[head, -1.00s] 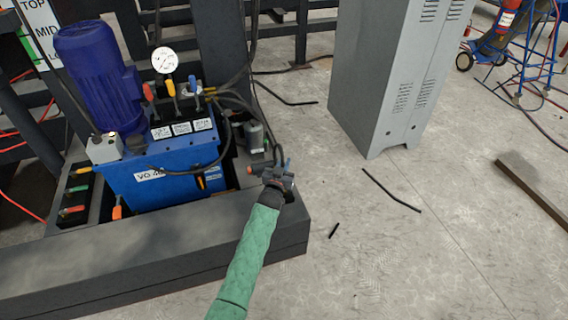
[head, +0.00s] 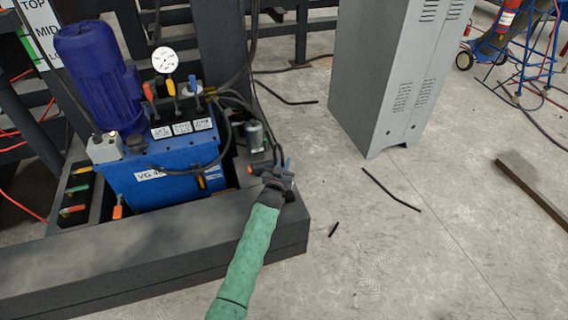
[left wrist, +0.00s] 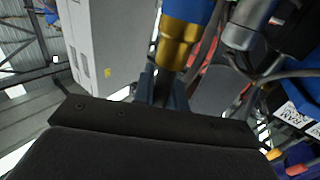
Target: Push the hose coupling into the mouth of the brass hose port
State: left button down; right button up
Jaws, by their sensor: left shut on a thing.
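My left gripper (head: 276,174), at the end of the green-sleeved arm, is beside the right end of the blue hydraulic unit, over the dark frame's corner. In the left wrist view its fingers (left wrist: 161,88) are close together at a blue part with a brass collar (left wrist: 178,42), which I take for the hose coupling. A small blue end shows at the gripper in the head view (head: 289,164). The gripper hides the rest. I cannot make out the brass hose port's mouth, or whether the coupling touches it. My right gripper is not in view.
The blue hydraulic unit (head: 160,185) has a gauge (head: 164,60) and dark hoses near my gripper.

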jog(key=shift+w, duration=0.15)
pick_arm(q)
jog(key=shift+f, duration=0.1)
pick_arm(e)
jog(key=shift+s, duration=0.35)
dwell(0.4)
